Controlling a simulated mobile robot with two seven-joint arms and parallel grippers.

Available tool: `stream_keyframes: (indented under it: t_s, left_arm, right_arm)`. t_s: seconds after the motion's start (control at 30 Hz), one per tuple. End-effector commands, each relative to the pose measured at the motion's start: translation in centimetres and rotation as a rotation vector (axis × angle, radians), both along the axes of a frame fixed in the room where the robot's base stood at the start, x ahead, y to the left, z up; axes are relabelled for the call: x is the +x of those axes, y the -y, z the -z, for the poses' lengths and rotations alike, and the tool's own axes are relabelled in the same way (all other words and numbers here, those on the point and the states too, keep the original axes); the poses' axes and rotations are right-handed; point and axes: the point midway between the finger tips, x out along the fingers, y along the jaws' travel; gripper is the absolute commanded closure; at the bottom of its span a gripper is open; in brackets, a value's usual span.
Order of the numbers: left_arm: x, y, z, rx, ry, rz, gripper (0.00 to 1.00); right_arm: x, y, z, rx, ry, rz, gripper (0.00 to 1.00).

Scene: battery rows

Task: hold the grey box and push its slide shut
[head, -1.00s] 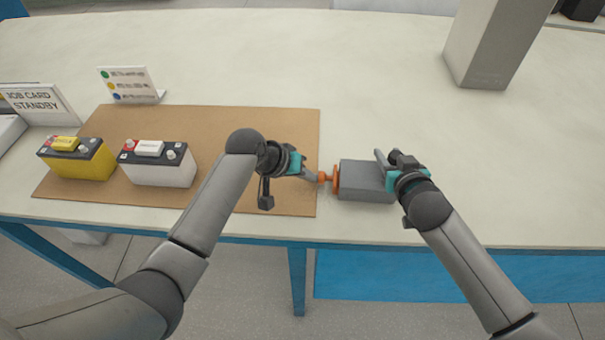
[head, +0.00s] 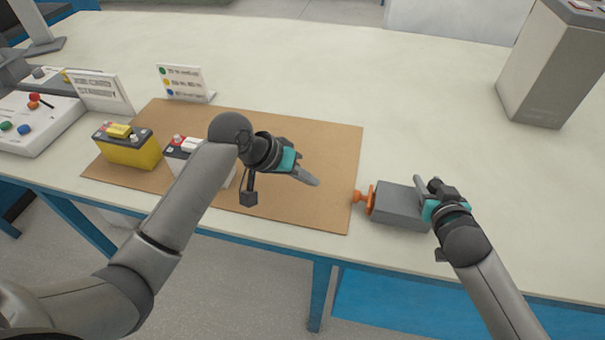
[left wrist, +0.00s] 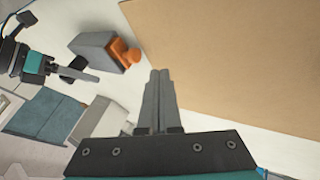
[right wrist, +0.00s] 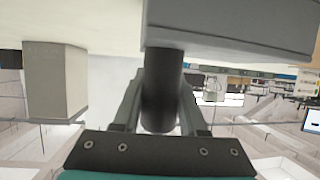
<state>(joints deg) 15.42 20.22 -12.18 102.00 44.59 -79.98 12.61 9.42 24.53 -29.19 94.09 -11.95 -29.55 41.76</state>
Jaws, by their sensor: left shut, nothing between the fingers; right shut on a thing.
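The grey box (head: 402,205) stands near the table's front edge, right of the brown mat. Its orange slide (head: 364,197), with a round knob, is at the box's left end; its plate looks close against the box. The box (left wrist: 100,50) and orange slide (left wrist: 124,54) also show in the left wrist view. My left gripper (head: 314,182) is shut and empty over the mat, left of the knob with a clear gap. My right gripper (head: 424,188) is shut on the box at its right end; the right wrist view shows a dark round handle (right wrist: 161,90) between the fingers.
The brown mat (head: 330,150) carries a yellow battery (head: 130,148) and a white battery (head: 178,150), partly hidden by my left arm. Signs (head: 185,82) stand behind. A tall grey block (head: 545,70) stands at the back right. The table's middle is clear.

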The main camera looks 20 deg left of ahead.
Motion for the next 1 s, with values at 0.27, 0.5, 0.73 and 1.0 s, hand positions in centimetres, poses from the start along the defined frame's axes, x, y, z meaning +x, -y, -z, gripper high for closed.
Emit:
stream_keyframes:
  t_s: [0.27, 0.5, 0.73, 1.0]
  left_arm:
    - [-0.65, -0.85, -1.36, 0.001, 0.001, -0.001, 1.0]
    - [-0.66, -0.86, -1.36, 0.001, 0.0, -0.001, 1.0]
    - [-0.65, -0.84, -1.35, 0.001, 0.0, 0.0, 1.0]
    - [-0.64, -0.83, -1.35, 0.001, 0.0, 0.0, 1.0]
  right_arm:
    - [-0.01, 0.16, 0.07, -0.001, -0.002, 0.003, 1.0]
    - [0.01, 0.18, 0.07, -0.003, -0.002, 0.003, 0.57]
    - [0.02, 0.15, 0.04, -0.002, -0.001, 0.002, 0.31]
    - [0.01, 0.11, 0.01, -0.002, -0.001, 0.001, 0.23]
